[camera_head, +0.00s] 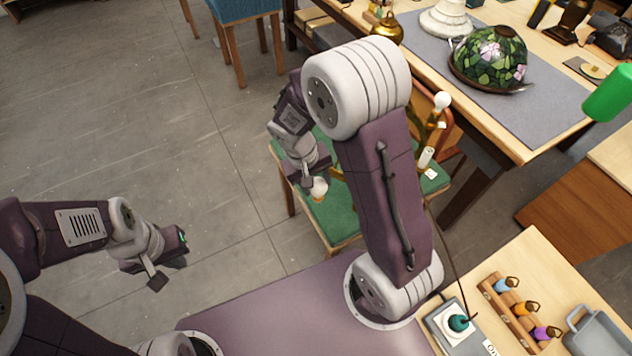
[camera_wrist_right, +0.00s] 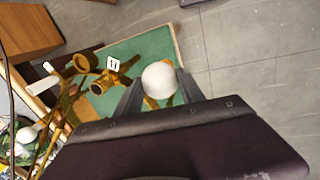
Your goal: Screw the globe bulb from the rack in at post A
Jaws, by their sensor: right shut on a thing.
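My right gripper (camera_wrist_right: 158,92) is shut on a white globe bulb (camera_wrist_right: 158,80), held between the two fingers. The bulb also shows in the head view (camera_head: 319,187), above a green-seated chair (camera_head: 338,218). In the wrist view, a brass lamp (camera_wrist_right: 72,97) with open cup-like sockets (camera_wrist_right: 86,63) and a small label (camera_wrist_right: 113,63) stands left of the bulb, apart from it. In the head view my right arm hides much of the lamp; another white bulb (camera_head: 442,102) shows on it. I cannot read which post is A. My left gripper (camera_head: 170,262) is open and empty over the floor.
A workbench (camera_head: 560,135) with a grey mat and a stained-glass shade (camera_head: 490,58) stands at the upper right. Left floor is clear.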

